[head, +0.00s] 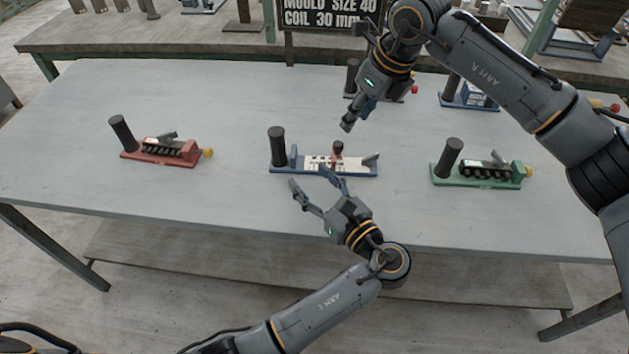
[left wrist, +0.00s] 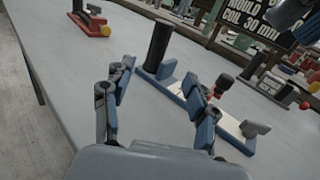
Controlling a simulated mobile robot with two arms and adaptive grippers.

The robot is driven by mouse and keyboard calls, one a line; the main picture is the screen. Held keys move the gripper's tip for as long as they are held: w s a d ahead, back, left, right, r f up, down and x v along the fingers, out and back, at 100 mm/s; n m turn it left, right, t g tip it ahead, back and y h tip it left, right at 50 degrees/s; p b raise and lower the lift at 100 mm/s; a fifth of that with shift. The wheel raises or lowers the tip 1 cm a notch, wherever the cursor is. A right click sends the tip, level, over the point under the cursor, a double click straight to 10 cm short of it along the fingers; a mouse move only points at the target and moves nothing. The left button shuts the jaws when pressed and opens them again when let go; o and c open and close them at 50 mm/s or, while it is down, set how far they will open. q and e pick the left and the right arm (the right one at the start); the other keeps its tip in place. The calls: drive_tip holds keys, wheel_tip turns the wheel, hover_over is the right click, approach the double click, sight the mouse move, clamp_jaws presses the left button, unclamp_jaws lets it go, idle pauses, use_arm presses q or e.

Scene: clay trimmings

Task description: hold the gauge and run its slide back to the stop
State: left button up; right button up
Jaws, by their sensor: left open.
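The gauge has a blue base (head: 281,170) with a white marked face, and lies mid-table in the head view. A black upright handle (head: 277,146) stands at its left end, with a blue block beside it. My left gripper (head: 309,178) is open and empty at the gauge's near side. My right gripper (head: 356,117) hangs above and behind the gauge; its fingers overlap.
A red-based device (head: 130,155) stands left and a green-based one (head: 442,181) right. A blue-based device (head: 452,101) and another, partly hidden by my right arm, stand at the back right. A mould-size sign (head: 329,14) is behind. The table between the devices is clear.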

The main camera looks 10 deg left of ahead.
sight(282, 149)
use_arm(q)
drive_tip(key=x, duration=1.3)
drive_tip(key=shift+w+a, duration=0.2)
drive_tip(key=shift+a, duration=0.1)
